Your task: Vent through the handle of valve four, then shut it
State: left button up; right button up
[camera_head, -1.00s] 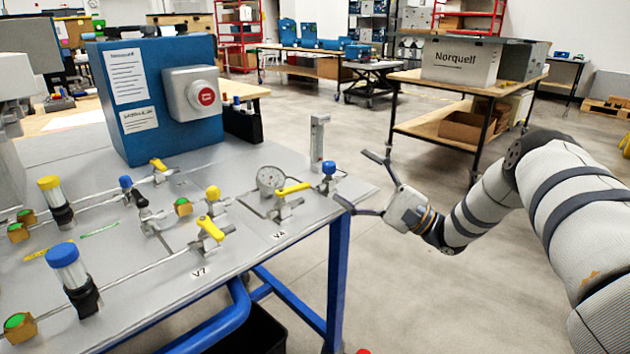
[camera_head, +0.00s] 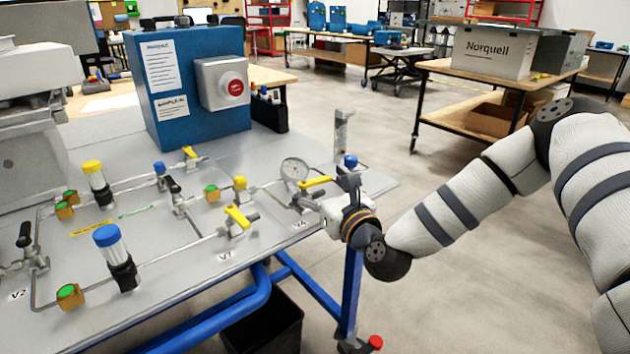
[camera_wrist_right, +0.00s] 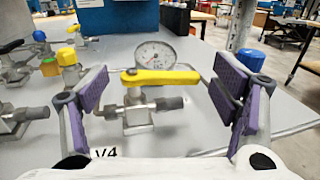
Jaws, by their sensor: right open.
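Valve four's yellow handle (camera_head: 316,182) sits near the right edge of the panel table, in front of a round gauge (camera_head: 295,170). In the right wrist view the yellow handle (camera_wrist_right: 160,77) lies level across the valve body (camera_wrist_right: 138,112), with the V4 label (camera_wrist_right: 103,152) at lower left. My right gripper (camera_head: 335,190) is at the table edge by this valve. In the right wrist view its purple-padded fingers (camera_wrist_right: 165,95) are spread wide on either side of the handle, apart from it and empty. My left gripper is out of view.
A blue-capped fitting (camera_wrist_right: 250,60) stands close to the right finger, and a yellow-capped one (camera_wrist_right: 67,60) is near the left. Valve V7's yellow handle (camera_head: 238,217) is to the left. A blue box with a red button (camera_head: 236,87) stands behind.

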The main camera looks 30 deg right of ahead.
jog(key=shift+w+d, duration=0.1)
jog(key=shift+w, duration=0.7)
jog(key=shift+c, duration=0.6)
jog(key=c, duration=1.1)
jog(key=shift+o, duration=0.2)
jog(key=shift+w+d+n+y, duration=0.15)
jog(key=shift+n+y, duration=0.55)
jog(key=shift+y, duration=0.4)
jog(key=shift+w+n+y+b, duration=0.1)
jog(key=shift+n+y+b, duration=0.3)
jog(key=shift+n+y, duration=0.5)
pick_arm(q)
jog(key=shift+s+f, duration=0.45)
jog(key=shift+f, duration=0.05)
pick_arm(e)
jog(key=shift+y, duration=0.3)
